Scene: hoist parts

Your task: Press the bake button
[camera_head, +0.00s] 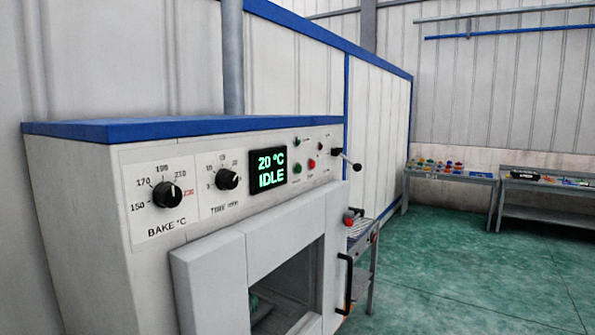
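A pale grey oven (90,200) with a blue top stands at the left and fills much of the head view. Its front panel has a black bake temperature knob (167,195), a black time knob (228,179) and a display (268,168) reading "20 °C IDLE" in green. My gripper is not in view.
A lever (346,159) with a black ball end sticks out at the panel's right. The oven door (205,285) has a window and a black handle (346,283). A small grey cart (362,245) stands beyond the oven. Benches (450,174) with parts line the back; green floor (470,270) is open at right.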

